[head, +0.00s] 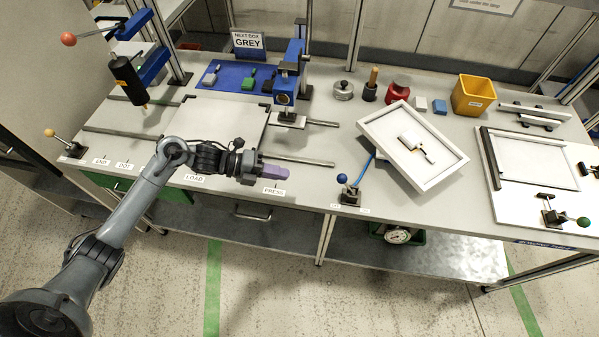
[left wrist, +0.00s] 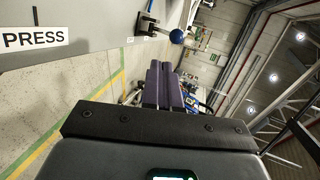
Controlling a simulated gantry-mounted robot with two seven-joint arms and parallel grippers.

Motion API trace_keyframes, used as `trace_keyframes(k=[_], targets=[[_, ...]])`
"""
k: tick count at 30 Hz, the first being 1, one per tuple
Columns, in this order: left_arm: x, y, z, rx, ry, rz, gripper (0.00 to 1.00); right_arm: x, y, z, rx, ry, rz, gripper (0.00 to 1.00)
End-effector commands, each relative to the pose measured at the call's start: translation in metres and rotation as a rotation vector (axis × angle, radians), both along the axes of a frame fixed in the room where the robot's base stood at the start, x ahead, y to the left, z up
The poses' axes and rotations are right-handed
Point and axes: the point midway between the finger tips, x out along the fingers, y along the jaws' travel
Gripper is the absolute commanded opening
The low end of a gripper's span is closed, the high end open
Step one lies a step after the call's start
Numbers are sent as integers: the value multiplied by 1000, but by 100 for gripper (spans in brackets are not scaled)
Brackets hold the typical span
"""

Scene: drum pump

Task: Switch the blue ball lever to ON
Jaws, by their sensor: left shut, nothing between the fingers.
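The blue ball lever (head: 342,179) stands on a small dark base at the front edge of the bench, below the tilted white panel. Its ball points up and to the left in the head view. In the left wrist view the blue ball (left wrist: 177,36) shows beyond the fingertips, a little to their right. My left gripper (head: 284,172) is shut and empty, with purple fingers, over the front of the bench by the PRESS label (head: 273,191). It is left of the lever and apart from it. The small labels by the lever are too small to read. My right gripper is not in view.
A green ball lever (head: 583,221) is at the far right, and a yellow ball lever (head: 50,133) at the left. A yellow bin (head: 472,96) stands at the back.

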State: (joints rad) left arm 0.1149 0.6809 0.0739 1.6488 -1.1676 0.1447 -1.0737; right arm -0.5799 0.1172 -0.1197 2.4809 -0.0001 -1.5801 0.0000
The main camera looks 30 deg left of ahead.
Motion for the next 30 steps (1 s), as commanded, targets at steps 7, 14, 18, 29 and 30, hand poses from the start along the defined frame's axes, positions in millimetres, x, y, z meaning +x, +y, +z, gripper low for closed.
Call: trace_keyframes(k=[7,14,18,29,30], targets=[[18,-29,-11,-5,-1,0,0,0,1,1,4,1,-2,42],[39,-64,-27,-5,0,0,0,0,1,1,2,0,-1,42],[50,-82,-30,-3,-2,0,0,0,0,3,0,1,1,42],[65,-106,-26,0,-1,0,0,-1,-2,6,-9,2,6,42],[65,-107,-26,0,-1,0,0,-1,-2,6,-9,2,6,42]])
